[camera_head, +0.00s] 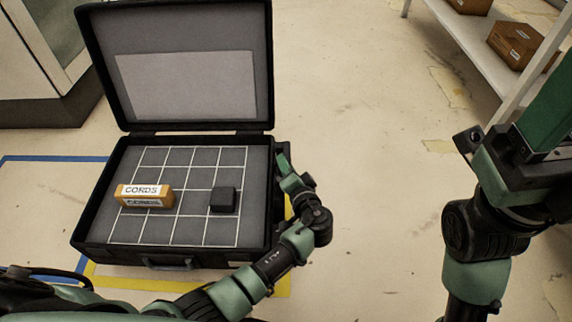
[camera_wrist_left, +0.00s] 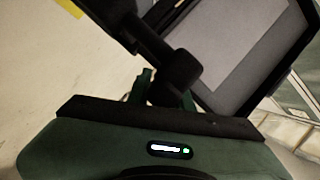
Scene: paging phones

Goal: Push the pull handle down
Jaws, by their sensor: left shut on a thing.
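The open black case (camera_head: 90,215) lies on the floor at the left of the head view, its lid (camera_head: 185,30) standing up at the back. My left gripper (camera_head: 284,165) is at the case's right side. In the left wrist view, the fingers of my left gripper (camera_wrist_left: 166,92) are shut on a dark bar with a thick rounded end, which looks like the pull handle (camera_wrist_left: 178,68). The handle partly hides the fingers. In the head view, the pull handle is hard to make out beside my gripper.
A box labelled CORDS (camera_head: 145,196) and a small black block (camera_head: 222,200) lie on the case's gridded floor. A white shelf (camera_head: 480,50) with brown boxes (camera_head: 520,42) stands at the upper right. The floor between case and shelf is clear.

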